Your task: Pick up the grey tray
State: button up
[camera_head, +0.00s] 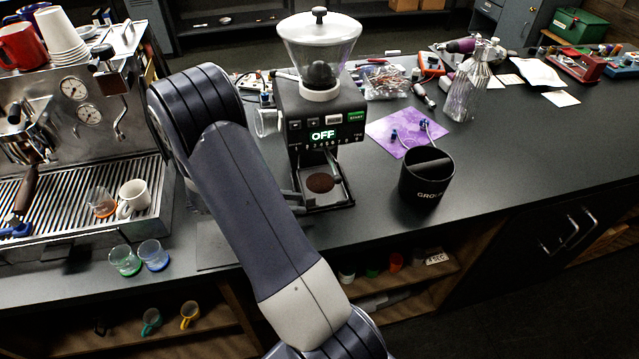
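A dark grey tray (338,197) sits at the foot of the coffee grinder (310,110), under its spout, with a round brown heap of coffee grounds (320,183) on it. It appears to lie flat in the grinder's base. Its left side is close to my arm in the picture. My arm crosses the picture in front of the counter, left of the grinder. The grinder display reads OFF.
A black knock-out bin (426,180) stands right of the grinder, near a purple sheet (405,130). A steel espresso machine (75,130) fills the left, with two small glasses (138,257) before it. Steel bottle (470,85) stands behind. The right counter front is clear.

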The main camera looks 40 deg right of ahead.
aim_at(314, 206)
jog(key=x, duration=0.1)
jog(key=p+x, duration=0.1)
jog(key=x, duration=0.1)
jog(key=p+x, duration=0.1)
jog(key=x, duration=0.1)
jog(key=shift+w+d+r, duration=0.1)
jog(key=shift+d+r, duration=0.2)
jog(key=shift+r, duration=0.1)
jog(key=shift+d+f, duration=0.15)
jog(key=shift+f, duration=0.05)
jog(key=shift+c, duration=0.3)
grip_shut()
